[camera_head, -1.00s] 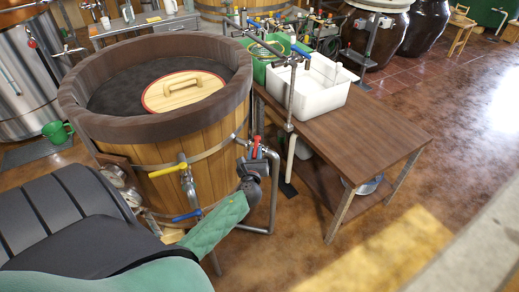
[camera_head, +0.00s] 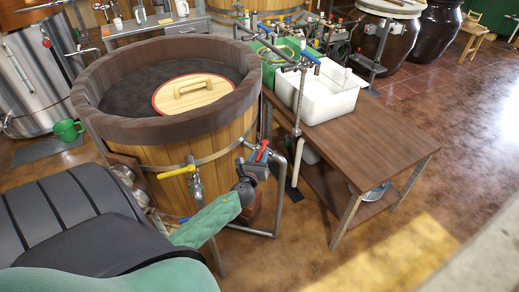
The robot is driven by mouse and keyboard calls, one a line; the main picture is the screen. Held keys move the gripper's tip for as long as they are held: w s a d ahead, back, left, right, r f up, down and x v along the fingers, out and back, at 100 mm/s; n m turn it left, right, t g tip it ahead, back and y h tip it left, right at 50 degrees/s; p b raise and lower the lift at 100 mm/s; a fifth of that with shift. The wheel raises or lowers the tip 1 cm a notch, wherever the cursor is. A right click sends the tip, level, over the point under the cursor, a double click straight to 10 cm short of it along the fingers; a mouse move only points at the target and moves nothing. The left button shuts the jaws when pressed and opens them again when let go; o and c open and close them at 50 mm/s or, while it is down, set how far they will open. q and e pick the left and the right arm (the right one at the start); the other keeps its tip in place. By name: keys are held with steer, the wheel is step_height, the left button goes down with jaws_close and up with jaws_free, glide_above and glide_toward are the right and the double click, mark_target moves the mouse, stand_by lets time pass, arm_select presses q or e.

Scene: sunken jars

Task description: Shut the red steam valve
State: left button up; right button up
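The red valve handle (camera_head: 262,151) is on the metal pipework at the right side of the wooden tub (camera_head: 160,153). It stands tilted, with a blue handle part beside it. My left arm comes in from the lower left, with a green padded link. My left gripper (camera_head: 256,166) is dark grey and is right at the red handle, just below it in the picture. Its fingers are small and partly hidden, so I cannot tell whether they touch the handle or are open. My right gripper is not in view.
A yellow-handled tap (camera_head: 178,172) is on the tub's front. A brown table (camera_head: 375,135) with a white basin (camera_head: 325,92) stands close on the right. A bent pipe (camera_head: 276,215) runs down beside the tub. The floor at the front right is clear.

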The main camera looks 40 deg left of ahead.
arm_select(q)
steer(key=shift+o, duration=0.4)
steer(key=shift+f, duration=0.1)
steer(key=shift+s+d, duration=0.15)
steer(key=shift+s, duration=0.1)
steer(key=shift+b+v, duration=0.35)
steer(key=shift+v, duration=0.6)
steer(key=shift+b+v, duration=0.55)
steer(key=shift+v, duration=2.15)
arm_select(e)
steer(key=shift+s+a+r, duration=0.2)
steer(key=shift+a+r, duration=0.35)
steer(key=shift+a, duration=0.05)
